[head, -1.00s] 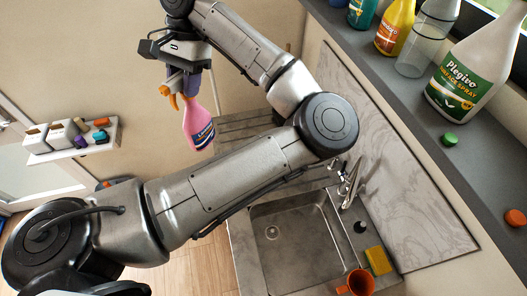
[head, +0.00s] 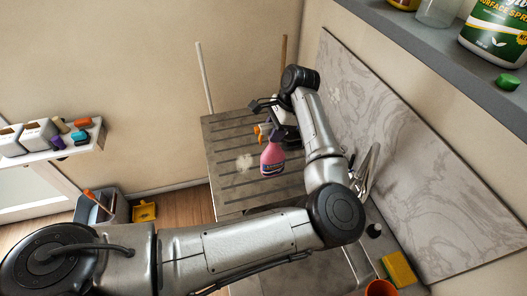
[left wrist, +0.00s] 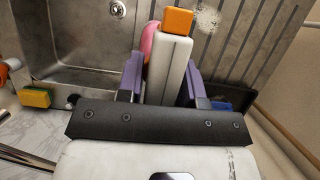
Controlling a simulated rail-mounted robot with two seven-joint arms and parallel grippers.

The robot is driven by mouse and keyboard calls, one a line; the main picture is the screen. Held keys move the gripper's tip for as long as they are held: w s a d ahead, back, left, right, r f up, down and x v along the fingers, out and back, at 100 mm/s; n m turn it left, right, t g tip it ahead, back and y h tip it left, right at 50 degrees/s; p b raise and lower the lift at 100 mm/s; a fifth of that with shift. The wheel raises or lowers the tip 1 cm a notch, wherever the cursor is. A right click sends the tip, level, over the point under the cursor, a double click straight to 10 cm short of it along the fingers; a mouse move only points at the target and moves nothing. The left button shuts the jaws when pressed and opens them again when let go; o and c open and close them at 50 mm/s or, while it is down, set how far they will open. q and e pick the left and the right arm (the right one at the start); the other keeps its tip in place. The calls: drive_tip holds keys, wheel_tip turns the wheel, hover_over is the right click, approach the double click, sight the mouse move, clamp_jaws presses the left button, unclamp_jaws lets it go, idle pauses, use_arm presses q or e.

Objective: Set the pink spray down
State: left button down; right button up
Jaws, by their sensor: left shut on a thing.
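The pink spray (head: 272,160) is a pink bottle with a dark label and an orange nozzle. It is roughly upright over the grooved metal drainboard (head: 225,135); I cannot tell whether its base touches. My left gripper (head: 278,132) is shut on its top. In the left wrist view, the purple fingers (left wrist: 163,78) stand either side of the spray's white head, with the orange nozzle tip beyond and a bit of the pink spray (left wrist: 149,38) at the left. My right gripper is out of view.
A whitish foamy patch (head: 245,162) lies on the drainboard left of the spray. The sink basin (left wrist: 85,45), yellow sponge (head: 398,268), orange cup (head: 381,288) and tap (head: 368,168) are close by. A marbled wall panel (head: 400,150) rises at the right.

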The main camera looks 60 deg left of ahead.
use_arm(q)
drive_tip(key=shift+w+d+f, duration=0.2)
drive_tip(key=shift+f, duration=0.55)
drive_tip(key=s+a+f+p, duration=0.3)
drive_tip(key=s+a+f, duration=0.1)
drive_tip(key=a+f, duration=0.6)
drive_tip(key=shift+a+f, duration=0.25)
drive_tip(key=shift+f, duration=0.2)
drive_tip(key=shift+f, duration=0.15)
drive_tip(key=c, duration=0.8)
unclamp_jaws()
